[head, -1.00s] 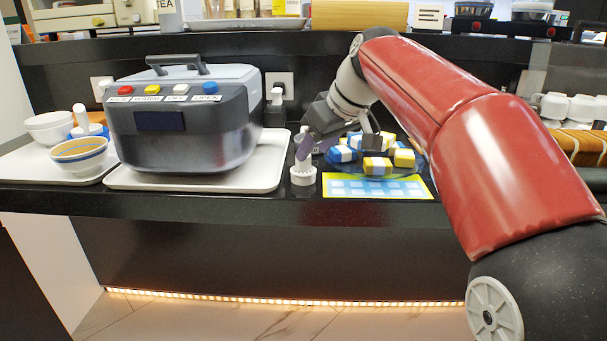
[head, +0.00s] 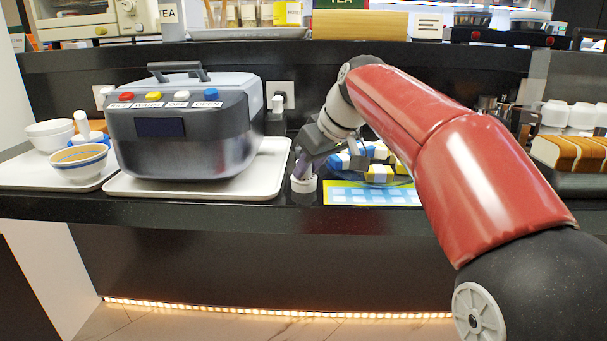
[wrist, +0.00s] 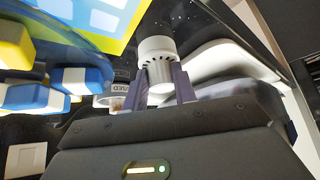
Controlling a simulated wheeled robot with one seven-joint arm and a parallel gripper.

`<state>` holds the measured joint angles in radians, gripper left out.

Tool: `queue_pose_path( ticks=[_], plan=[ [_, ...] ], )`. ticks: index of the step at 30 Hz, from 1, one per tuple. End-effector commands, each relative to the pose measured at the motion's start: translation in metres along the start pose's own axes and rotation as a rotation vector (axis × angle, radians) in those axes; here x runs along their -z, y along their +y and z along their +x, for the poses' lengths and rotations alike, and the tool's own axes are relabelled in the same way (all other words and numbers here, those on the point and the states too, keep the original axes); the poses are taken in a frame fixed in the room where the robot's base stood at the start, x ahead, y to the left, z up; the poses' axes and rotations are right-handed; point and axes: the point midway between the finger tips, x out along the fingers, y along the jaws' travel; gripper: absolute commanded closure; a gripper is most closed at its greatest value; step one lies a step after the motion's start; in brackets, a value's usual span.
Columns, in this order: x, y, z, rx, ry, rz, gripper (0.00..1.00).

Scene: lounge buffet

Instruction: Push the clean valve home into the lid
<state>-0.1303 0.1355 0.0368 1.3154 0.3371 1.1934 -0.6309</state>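A white valve (head: 303,184) with a slotted round cap stands on the dark counter right of the cooker's tray; it also shows in the wrist view (wrist: 155,53). My gripper (head: 303,168) has come down over its narrower stem. In the wrist view my gripper's two purple fingers (wrist: 161,90) flank the stem with no clear gap and appear shut on it. The cooker (head: 185,125) has a grey lid (head: 215,78) that looks closed, with a handle on top. The valve's seat in the lid is not discernible.
The cooker stands on a white tray (head: 270,172). Blue, white and yellow blocks (head: 378,173) lie close right of my gripper, behind a yellow-blue card (head: 350,193). A ring labelled USED (wrist: 113,101) sits near the fingers. Bowls (head: 78,162) stand far left.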

Motion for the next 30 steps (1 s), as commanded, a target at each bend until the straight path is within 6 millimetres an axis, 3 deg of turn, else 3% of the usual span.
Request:
queue_pose_path(
  ticks=[8, 30],
  plan=[
    [0.001, 0.000, -0.002, 0.000, 0.000, 0.000, 1.00],
    [0.022, 0.000, -0.032, 0.000, 0.000, 0.000, 1.00]
  ],
)
